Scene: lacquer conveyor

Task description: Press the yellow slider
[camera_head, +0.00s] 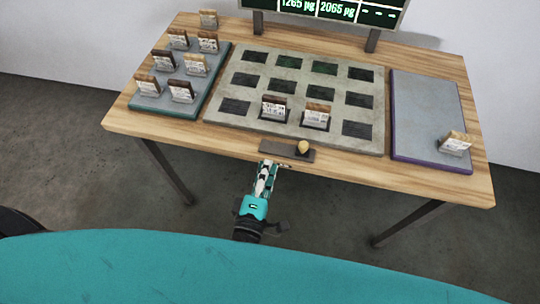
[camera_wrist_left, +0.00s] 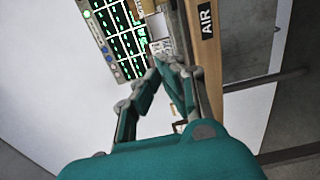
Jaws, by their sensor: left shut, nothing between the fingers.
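The yellow slider (camera_head: 303,147) is a small rounded knob near the right end of a dark strip (camera_head: 272,149) at the table's front edge. My left gripper (camera_head: 268,166) is shut and empty, just in front of the table edge, to the left of and below the slider in the head view. It looks apart from the knob, though the exact gap is hard to judge. In the left wrist view the fingers of my left gripper (camera_wrist_left: 172,66) come together at the tips. I cannot make out the slider there. My right gripper is not in view.
A grey panel (camera_head: 214,106) with dark square slots holds two wooden-topped blocks. A teal-edged tray (camera_head: 147,106) at left holds several blocks; a purple-edged tray (camera_head: 425,110) at right holds one block (camera_head: 455,143). A screen (camera_head: 325,8) stands behind. An AIR label (camera_wrist_left: 206,20) shows on the wood.

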